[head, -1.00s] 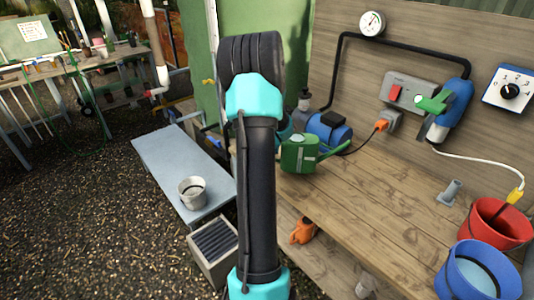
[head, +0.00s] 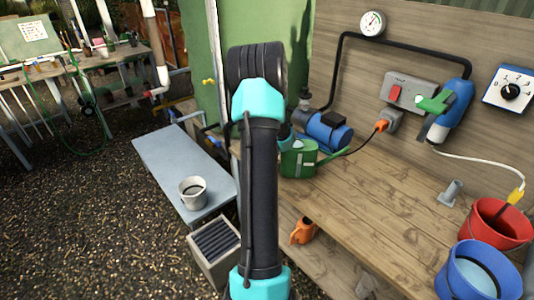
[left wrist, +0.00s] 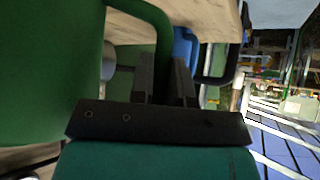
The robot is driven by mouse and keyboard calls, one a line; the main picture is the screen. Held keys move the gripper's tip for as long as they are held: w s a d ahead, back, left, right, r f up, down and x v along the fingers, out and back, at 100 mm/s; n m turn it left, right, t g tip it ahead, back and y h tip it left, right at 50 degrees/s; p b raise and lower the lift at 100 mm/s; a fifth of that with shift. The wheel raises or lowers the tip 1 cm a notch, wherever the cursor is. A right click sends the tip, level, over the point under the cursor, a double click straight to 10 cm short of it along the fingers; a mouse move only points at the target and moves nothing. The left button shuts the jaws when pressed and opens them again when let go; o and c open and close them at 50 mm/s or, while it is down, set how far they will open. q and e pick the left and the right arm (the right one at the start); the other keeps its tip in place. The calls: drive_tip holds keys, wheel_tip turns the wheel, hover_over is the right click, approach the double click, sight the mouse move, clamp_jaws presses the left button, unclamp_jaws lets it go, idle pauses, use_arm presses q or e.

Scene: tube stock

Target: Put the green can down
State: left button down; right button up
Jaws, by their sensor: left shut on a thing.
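The green can (head: 298,160), a watering can with a spout, is upright at the bench's left end, in front of the blue pump. In the head view my arm hides its left side. I cannot tell whether its base touches the bench. In the left wrist view the can's green body (left wrist: 45,70) fills the left side and its curved handle runs between the fingers. My left gripper (left wrist: 168,78) is shut on the handle; in the head view it is mostly hidden behind my arm. My right gripper is not in view.
The wooden bench (head: 385,210) is mostly clear in the middle. A blue pump (head: 325,130) stands behind the can. A red bucket (head: 497,225) and a blue bucket (head: 475,275) stand at the right. A low grey table (head: 165,160) holds a white pot (head: 192,192).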

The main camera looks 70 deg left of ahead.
use_arm(q)
drive_tip(key=c, duration=1.1)
unclamp_jaws()
drive_tip(key=shift+f, duration=0.1)
drive_tip(key=v, duration=1.2)
